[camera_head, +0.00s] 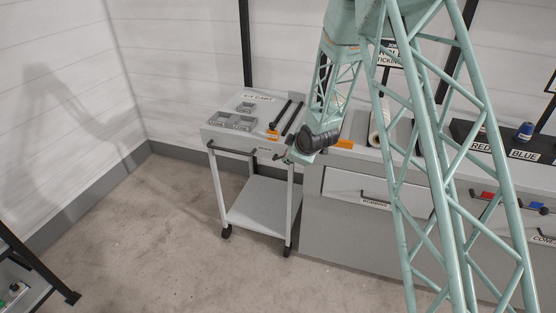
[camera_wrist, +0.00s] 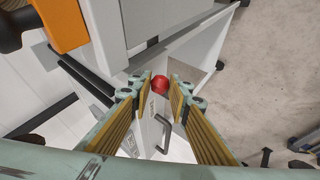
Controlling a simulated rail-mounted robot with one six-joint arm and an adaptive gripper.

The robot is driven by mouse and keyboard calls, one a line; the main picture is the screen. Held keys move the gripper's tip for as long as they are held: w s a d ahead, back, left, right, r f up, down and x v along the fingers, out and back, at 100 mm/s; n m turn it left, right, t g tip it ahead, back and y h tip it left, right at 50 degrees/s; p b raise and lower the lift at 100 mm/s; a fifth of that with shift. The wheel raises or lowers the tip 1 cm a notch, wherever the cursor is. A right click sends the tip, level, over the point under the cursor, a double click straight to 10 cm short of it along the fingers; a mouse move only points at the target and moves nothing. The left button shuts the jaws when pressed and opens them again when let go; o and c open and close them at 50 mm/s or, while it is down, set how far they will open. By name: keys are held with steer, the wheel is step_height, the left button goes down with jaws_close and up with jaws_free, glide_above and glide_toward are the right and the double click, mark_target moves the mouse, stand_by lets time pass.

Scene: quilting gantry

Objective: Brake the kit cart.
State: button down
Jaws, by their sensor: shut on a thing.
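The kit cart (camera_head: 272,197) stands on the floor at the left end of the counter, with a grey top, a lower shelf and dark casters. A small label is on its front edge, near the right corner. My gripper (camera_head: 291,157) is at that corner in the head view, where its fingers are small and hard to make out. In the wrist view the two ribbed fingers of my gripper (camera_wrist: 161,88) are shut on a round red knob (camera_wrist: 160,83), which shows between the fingertips. The knob's stem and tilt are hidden.
The cart top carries grey bins (camera_head: 232,121) and dark rods (camera_head: 285,117). The counter with a drawer (camera_head: 372,188) stands close on the right, holding a white roll (camera_head: 378,128). The floor (camera_head: 150,220) left of the cart is clear. A dark-framed stand (camera_head: 30,262) is at lower left.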

steer(key=shift+a+r, duration=0.1)
stand_by(0.4)
steer(key=c, duration=2.7)
jaws_free()
steer(key=shift+v, duration=6)
steer(key=shift+r, duration=0.15)
